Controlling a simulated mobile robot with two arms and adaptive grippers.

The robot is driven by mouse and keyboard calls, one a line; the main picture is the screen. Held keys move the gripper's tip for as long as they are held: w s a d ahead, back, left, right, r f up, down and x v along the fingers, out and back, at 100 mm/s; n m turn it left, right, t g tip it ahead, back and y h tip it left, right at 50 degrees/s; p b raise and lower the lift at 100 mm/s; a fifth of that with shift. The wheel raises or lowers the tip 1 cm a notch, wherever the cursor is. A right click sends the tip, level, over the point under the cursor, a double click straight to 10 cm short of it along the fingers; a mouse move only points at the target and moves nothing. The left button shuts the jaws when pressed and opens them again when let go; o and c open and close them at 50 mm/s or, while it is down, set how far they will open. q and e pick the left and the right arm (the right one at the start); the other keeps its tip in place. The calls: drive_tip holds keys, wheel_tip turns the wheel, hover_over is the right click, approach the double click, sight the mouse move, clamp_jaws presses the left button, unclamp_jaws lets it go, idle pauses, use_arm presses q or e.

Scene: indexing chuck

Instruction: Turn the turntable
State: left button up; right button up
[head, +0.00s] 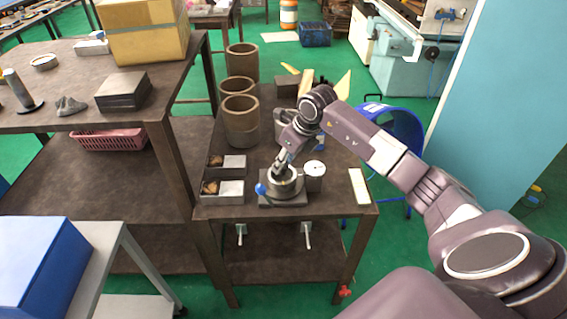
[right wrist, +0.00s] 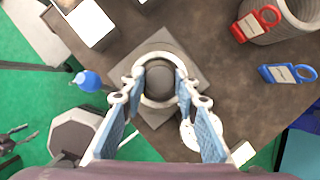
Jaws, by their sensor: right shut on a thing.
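The turntable (head: 287,187) is a grey round chuck on a dark square base near the front of the small brown table. It also shows from above in the right wrist view, as a pale ring (right wrist: 160,58) around a round grey centre piece (right wrist: 161,84). A blue ball knob (head: 261,189) sticks out at its left and also shows in the right wrist view (right wrist: 88,81). My right gripper (head: 281,164) points down onto the turntable, its two blue-padded fingers shut on the centre piece from both sides.
A white-topped cylinder (head: 315,170) stands close at the turntable's right. Two trays (head: 231,189) lie at its left and a pale bar (head: 359,186) at its right. Tall brown cylinders (head: 240,120) stand behind. A red tag and a blue tag show in the right wrist view.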

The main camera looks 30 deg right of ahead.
drive_tip(key=shift+d+f+n+y+b, duration=0.15)
drive_tip(key=shift+n+y+b, duration=0.25)
drive_tip(key=shift+n+b, duration=0.6)
drive_tip(key=n+b, duration=0.2)
drive_tip(key=shift+w+n+g+y, duration=0.15)
drive_tip(key=shift+n+g+y, duration=0.15)
drive_tip(key=shift+y, duration=0.1)
drive_tip(key=n+g+y+b, duration=0.1)
drive_tip(key=n, duration=0.2)
drive_tip(key=shift+b, duration=0.35)
drive_tip(key=shift+w+d+r+n+g+y+b, duration=0.15)
drive_tip(key=shift+n+g+b, duration=0.15)
drive_tip(key=shift+n, duration=0.65)
drive_tip(key=shift+s+a+r+n+g+y+b, duration=0.15)
drive_tip(key=shift+n+g+b, duration=0.15)
drive_tip(key=shift+n, duration=0.65)
drive_tip(key=shift+w+d, duration=0.1)
drive_tip(key=o, duration=1.1)
drive_tip(key=shift+f, duration=0.1)
drive_tip(key=v, duration=1.2)
